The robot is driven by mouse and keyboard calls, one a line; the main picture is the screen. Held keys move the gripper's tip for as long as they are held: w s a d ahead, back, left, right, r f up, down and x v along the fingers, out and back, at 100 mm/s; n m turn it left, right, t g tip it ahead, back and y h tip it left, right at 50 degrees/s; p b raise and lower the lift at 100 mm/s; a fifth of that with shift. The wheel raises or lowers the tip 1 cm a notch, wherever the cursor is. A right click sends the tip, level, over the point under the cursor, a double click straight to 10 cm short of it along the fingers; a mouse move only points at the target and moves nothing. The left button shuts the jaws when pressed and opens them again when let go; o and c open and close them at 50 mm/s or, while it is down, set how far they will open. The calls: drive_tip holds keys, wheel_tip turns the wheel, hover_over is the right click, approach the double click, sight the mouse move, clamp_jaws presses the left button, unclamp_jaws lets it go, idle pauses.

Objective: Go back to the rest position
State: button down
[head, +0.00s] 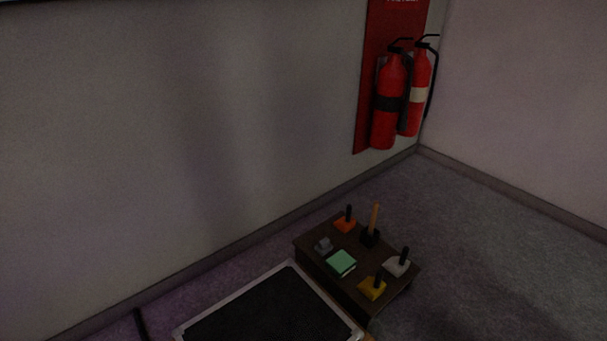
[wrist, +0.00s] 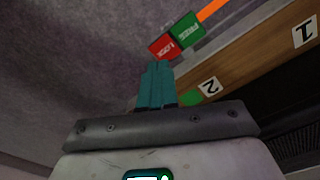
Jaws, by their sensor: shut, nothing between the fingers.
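My gripper (wrist: 158,70) shows in the wrist view, its teal fingers together and empty. Just beyond the fingertips in that view are a red block marked LOCK (wrist: 163,47) and a green block marked FREE (wrist: 188,30). Whether the fingertips touch the red block I cannot tell. An orange rod (wrist: 211,9) runs off from the green block to the top edge. My gripper and arm do not show in the head view.
A wooden board (wrist: 250,62) with number labels lies right of the fingers. In the head view, a low dark table (head: 322,268) holds several coloured pieces, beside a black panel with a silver rim (head: 232,300). Red extinguishers (head: 388,122) hang by the corner. Floor (head: 480,240) at right is clear.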

drive_tip(key=s+d+r+m, duration=0.1)
drive_tip(key=s+d+r, duration=0.2)
drive_tip(key=s+r, duration=0.55)
drive_tip(key=s+d+r, duration=0.4)
drive_tip(key=s+r, duration=0.3)
drive_tip(key=r, duration=0.2)
wheel_tip(320, 180, up, 31)
drive_tip(key=p, duration=3.1)
drive_tip(key=shift+w+a+t, duration=0.15)
drive_tip(key=shift+t, duration=0.25)
drive_tip(key=w+a+f+m+b, duration=0.3)
drive_tip(key=f+b, duration=0.6)
drive_tip(key=f, duration=0.5)
drive_tip(key=w+a+f+m+b, duration=0.4)
drive_tip(key=f+b, duration=0.5)
drive_tip(key=f, duration=0.5)
drive_tip(key=w+a+f+m+g+b, duration=0.1)
drive_tip(key=w+a+f+m+b, duration=0.2)
drive_tip(key=f, duration=1.1)
drive_tip(key=w+a+b, duration=0.3)
drive_tip(key=w+b, duration=0.1)
drive_tip(key=b, duration=0.2)
drive_tip(key=shift+f+m, duration=0.3)
drive_tip(key=shift+m, duration=0.1)
drive_tip(key=shift+s, duration=0.1)
